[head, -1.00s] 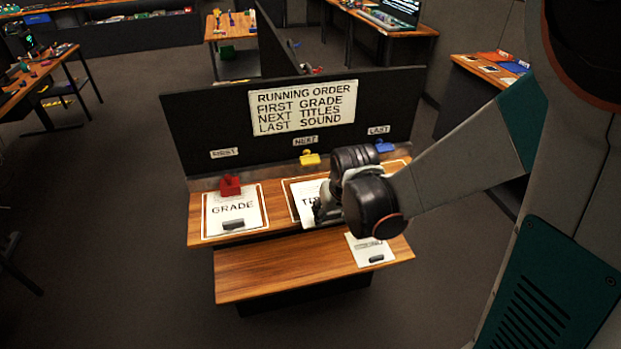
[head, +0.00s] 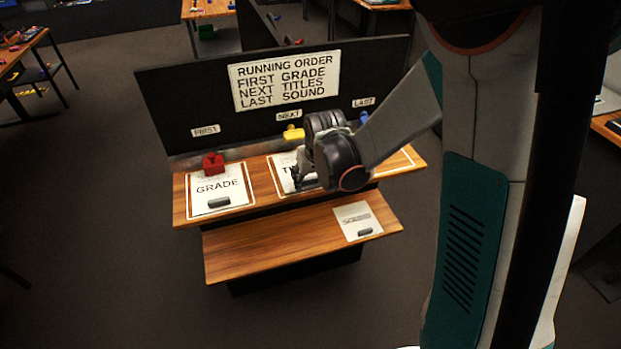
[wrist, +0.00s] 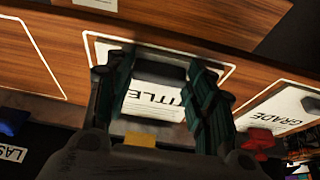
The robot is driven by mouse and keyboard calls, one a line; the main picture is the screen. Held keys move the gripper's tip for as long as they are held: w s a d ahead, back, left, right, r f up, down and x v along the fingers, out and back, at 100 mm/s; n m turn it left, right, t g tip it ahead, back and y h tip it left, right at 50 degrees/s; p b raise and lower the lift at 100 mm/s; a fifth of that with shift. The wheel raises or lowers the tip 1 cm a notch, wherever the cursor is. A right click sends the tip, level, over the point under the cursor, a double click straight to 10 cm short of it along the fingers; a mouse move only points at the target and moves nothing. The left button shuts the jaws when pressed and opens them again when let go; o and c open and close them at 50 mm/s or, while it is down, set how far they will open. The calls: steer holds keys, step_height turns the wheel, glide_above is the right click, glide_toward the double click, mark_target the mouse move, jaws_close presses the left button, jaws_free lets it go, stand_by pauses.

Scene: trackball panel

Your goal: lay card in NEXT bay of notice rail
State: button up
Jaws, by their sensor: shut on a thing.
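The TITLES card (head: 287,171) lies in the NEXT bay, under the yellow clip (head: 293,133) and the NEXT label. In the wrist view the TITLES card (wrist: 158,99) shows between my fingers, over the white-outlined bay. In the head view my wrist covers the card's right part. I cannot tell whether the card is fully flat on the wood.
The GRADE card (head: 218,190) lies in the FIRST bay by the red clip (head: 213,163). The SOUND card (head: 357,220) lies on the lower front shelf (head: 260,247), otherwise bare. The LAST bay (head: 398,163) at right looks empty. The board (head: 285,80) stands behind.

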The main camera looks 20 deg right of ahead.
steer(key=shift+f, duration=0.2)
steer(key=o, duration=1.1)
steer(key=shift+r, duration=0.15)
